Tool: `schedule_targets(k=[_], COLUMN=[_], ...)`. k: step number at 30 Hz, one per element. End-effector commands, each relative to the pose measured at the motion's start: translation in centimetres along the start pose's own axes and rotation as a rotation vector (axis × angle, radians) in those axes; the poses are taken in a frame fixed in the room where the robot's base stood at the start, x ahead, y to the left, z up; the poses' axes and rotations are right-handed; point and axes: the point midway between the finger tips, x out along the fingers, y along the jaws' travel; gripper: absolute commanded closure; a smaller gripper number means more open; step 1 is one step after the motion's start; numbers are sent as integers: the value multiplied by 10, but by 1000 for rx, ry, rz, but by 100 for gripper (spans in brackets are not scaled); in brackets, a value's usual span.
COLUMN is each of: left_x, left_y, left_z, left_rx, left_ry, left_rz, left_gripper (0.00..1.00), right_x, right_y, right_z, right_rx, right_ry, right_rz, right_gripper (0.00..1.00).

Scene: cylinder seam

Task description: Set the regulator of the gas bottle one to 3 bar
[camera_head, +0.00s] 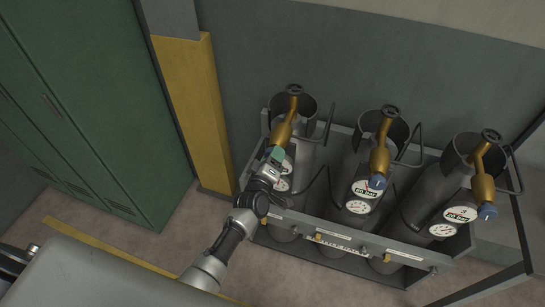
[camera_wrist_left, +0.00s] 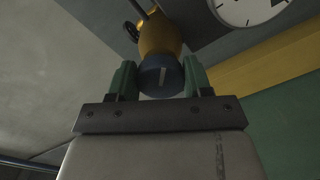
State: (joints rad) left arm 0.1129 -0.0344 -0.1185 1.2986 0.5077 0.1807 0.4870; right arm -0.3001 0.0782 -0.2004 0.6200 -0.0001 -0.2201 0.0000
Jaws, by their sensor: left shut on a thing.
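Three dark grey gas bottles with brass regulators stand in a row in a metal rack (camera_head: 330,239). My left gripper (camera_head: 275,158), with green fingers, is at the regulator (camera_head: 285,130) of the leftmost bottle (camera_head: 303,158). In the left wrist view its fingers (camera_wrist_left: 160,80) are shut on the sides of a dark blue round knob (camera_wrist_left: 160,76) with a pale line on its face. The brass body (camera_wrist_left: 160,35) shows behind the knob. A white gauge (camera_wrist_left: 247,8) is cut off at the top edge, so its reading cannot be told. My right gripper is not in view.
The middle bottle's regulator (camera_head: 381,150) and the right bottle's regulator (camera_head: 484,178) have blue knobs and white gauges. Dark hoses loop beside the bottles.

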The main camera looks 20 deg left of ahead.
Motion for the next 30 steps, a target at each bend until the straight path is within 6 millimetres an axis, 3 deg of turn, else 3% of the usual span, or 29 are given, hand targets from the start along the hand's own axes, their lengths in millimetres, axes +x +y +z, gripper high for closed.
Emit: schedule_targets(k=[2,3,8,20,30], left_x=[-1,-1,0,-9,-70], left_y=[-1,-1,-1,-1,-3], left_z=[1,1,1,1,2], left_rx=[-1,-1,-2,-3,-3], left_ry=[-2,-2,-2,-1,-2], left_rz=[-3,-3,-2,-1,-3], left_gripper=[74,49,25,25,25], right_x=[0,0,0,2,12], right_y=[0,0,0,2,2], right_z=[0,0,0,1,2], right_rx=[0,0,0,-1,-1], right_ry=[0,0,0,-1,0], right_rz=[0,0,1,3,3], right_gripper=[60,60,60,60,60])
